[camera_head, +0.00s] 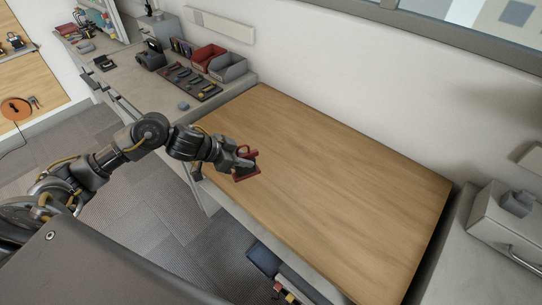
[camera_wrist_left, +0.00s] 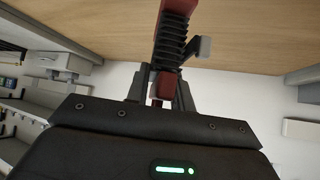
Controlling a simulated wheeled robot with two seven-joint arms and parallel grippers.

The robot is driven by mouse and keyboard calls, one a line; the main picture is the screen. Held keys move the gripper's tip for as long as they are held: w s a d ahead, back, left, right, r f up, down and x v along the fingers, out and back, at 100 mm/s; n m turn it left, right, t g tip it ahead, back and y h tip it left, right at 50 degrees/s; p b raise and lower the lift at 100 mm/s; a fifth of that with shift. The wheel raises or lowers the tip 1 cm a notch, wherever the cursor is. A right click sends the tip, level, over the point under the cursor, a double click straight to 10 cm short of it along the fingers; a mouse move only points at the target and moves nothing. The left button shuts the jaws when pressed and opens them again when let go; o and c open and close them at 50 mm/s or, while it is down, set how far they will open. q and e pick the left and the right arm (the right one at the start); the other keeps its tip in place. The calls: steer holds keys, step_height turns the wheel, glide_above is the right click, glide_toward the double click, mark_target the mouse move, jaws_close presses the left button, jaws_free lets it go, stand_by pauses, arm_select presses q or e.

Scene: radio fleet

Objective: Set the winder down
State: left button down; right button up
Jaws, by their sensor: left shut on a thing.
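The winder is a small red frame with a dark wound middle (camera_head: 247,168). My left gripper (camera_head: 240,162) is shut on it, near the left front edge of the wooden worktop (camera_head: 330,180). In the left wrist view the winder (camera_wrist_left: 172,40) shows as a red piece with dark ribs, between the fingers of my left gripper (camera_wrist_left: 160,88). I cannot tell whether the winder touches the worktop or is held above it. My right gripper is not in view.
The worktop is bare. Red and grey bins (camera_head: 208,57) and a dark tool tray (camera_head: 190,82) stand on the grey counter at the back left. A small blue block (camera_head: 183,106) lies nearer. A grey box (camera_head: 508,218) stands at the right.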

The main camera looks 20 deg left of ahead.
arm_select(q)
steer(key=w+f, duration=0.3)
steer(key=w+a+f+p, duration=0.1)
steer(key=w+f, duration=0.6)
steer(key=shift+w+a+f+p, duration=0.3)
steer(key=shift+w+a+f, duration=0.05)
steer(key=shift+a+f, duration=0.05)
steer(key=shift+f, duration=0.35)
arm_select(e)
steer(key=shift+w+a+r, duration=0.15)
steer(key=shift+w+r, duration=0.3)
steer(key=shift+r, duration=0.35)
arm_select(q)
steer(key=shift+f, duration=0.15)
steer(key=shift+f, duration=0.15)
steer(key=c, duration=1.2)
jaws_free()
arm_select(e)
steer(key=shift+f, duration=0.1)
